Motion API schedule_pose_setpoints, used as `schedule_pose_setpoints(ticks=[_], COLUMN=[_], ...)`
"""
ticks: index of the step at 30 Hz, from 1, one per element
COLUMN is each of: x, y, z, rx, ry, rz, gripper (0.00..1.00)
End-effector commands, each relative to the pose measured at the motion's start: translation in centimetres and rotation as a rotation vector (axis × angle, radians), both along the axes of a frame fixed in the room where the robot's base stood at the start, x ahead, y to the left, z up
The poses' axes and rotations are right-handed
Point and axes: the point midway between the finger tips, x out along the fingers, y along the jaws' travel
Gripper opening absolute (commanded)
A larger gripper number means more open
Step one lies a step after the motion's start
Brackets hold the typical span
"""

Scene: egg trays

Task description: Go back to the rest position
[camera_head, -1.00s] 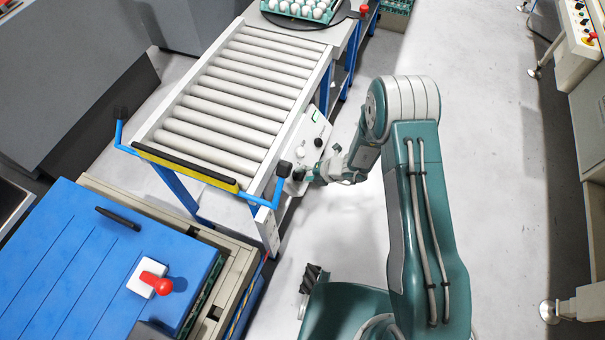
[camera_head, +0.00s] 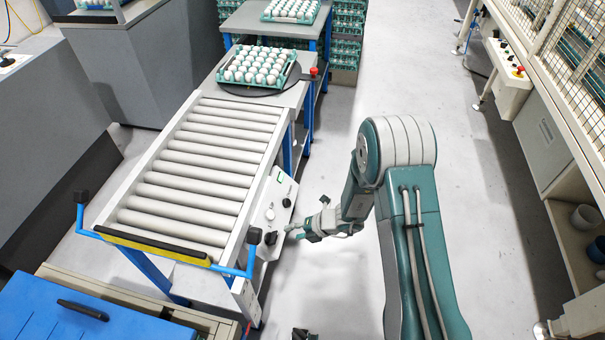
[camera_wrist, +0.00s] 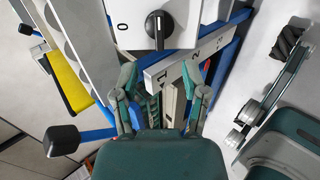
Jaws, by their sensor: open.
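My gripper (camera_head: 291,233) is at the end of my bent green and white arm, just right of the roller conveyor's control panel (camera_head: 262,222). In the wrist view my gripper (camera_wrist: 163,88) has its two fingers spread apart with nothing between them. The panel's black rotary knob (camera_wrist: 158,27) stands beyond the fingertips, apart from them, with a "0" mark to its left. The knob's pointer is roughly upright in that view.
The roller conveyor (camera_head: 186,165) stands left of my arm, with blue handles and a yellow front bar. An egg tray (camera_head: 246,83) sits on a dark turntable at its far end. Clear floor (camera_head: 480,220) lies right of my arm, before a caged machine (camera_head: 555,40).

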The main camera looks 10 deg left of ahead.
Motion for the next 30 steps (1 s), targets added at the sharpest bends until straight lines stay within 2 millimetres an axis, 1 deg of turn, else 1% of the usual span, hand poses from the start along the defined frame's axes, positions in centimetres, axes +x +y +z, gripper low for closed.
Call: schedule_pose_setpoints(ticks=[3,5,8,11,12,13,18,24,30], x=[0.0,0.1,0.3,0.6,0.5,0.4,-0.6,-2.7,-5.5], y=[0.0,0.0,-0.2,-0.7,-1.0,-1.3,-3.0,-5.6,-8.8], z=[0.0,0.3,2.4,6.2,7.9,9.1,15.5,21.9,27.1], rx=[0.0,0.0,-0.001,-0.008,-0.014,-0.02,-0.064,-0.144,-0.256], ry=[-0.001,-0.011,-0.083,-0.225,-0.29,-0.34,-0.613,-0.913,-1.176], rz=[0.001,0.01,0.079,0.218,0.285,0.336,0.619,0.955,1.304], gripper=[0.57,0.57,0.57,0.57,0.57,0.57,0.57,0.57,0.57])
